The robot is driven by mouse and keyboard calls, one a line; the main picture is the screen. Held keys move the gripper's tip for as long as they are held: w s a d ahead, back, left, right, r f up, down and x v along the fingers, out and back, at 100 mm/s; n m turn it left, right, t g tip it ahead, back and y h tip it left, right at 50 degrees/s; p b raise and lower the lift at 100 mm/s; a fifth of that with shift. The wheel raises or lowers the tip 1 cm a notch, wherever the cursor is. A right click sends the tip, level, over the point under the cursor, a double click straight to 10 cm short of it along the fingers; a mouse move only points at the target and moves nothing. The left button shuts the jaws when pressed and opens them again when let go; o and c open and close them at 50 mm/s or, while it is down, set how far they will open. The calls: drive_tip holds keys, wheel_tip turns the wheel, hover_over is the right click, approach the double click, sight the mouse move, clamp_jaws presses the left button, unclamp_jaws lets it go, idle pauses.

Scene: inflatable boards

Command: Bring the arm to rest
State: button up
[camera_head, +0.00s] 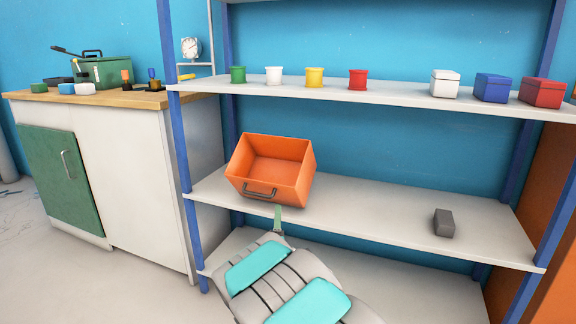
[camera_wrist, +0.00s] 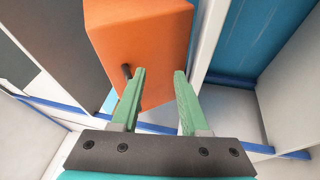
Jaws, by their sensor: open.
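My gripper (camera_wrist: 160,88) is open, with its two green fingers apart and nothing between them in the wrist view. In the head view, my gripper (camera_head: 278,218) shows only partly, just below the front of an orange bin; my arm hides the rest. The orange bin (camera_wrist: 135,35) is beyond the fingertips in the wrist view, with its dark handle near the left finger. In the head view the orange bin (camera_head: 279,170) sits tilted on the middle shelf, its open top facing forward and its handle at the front lower edge. I cannot tell whether a finger touches it.
The middle shelf (camera_head: 375,215) also holds a dark grey block (camera_head: 444,223) at right. The upper shelf (camera_head: 205,88) carries several coloured pots and lidded boxes. A blue shelf post (camera_head: 178,150) stands left of the bin. A workbench (camera_head: 140,165) is at left, with open floor before it.

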drive_tip(key=s+d+f+m+g+p, duration=0.1)
drive_tip(key=s+d+m+g+p, duration=0.1)
drive_tip(key=s+d+m+g, duration=0.9)
drive_tip(key=s+d+r+m+g+p, duration=0.1)
drive_tip(key=s+d+m+g, duration=0.1)
drive_tip(key=s, duration=1.2)
drive_tip(key=s+d+r+m+g, duration=0.1)
drive_tip(key=s+d+g, duration=0.3)
drive_tip(key=s, duration=1.1)
drive_tip(key=s+d+r+m+g+p, duration=0.1)
drive_tip(key=s+d+m+g, duration=0.2)
drive_tip(key=s, duration=1.2)
drive_tip(key=shift+r+m+g+p, duration=0.3)
drive_tip(key=shift+m+g, duration=0.1)
drive_tip(key=shift+g, duration=0.7)
drive_tip(key=shift+w+d, duration=0.1)
drive_tip(key=shift+d, duration=0.1)
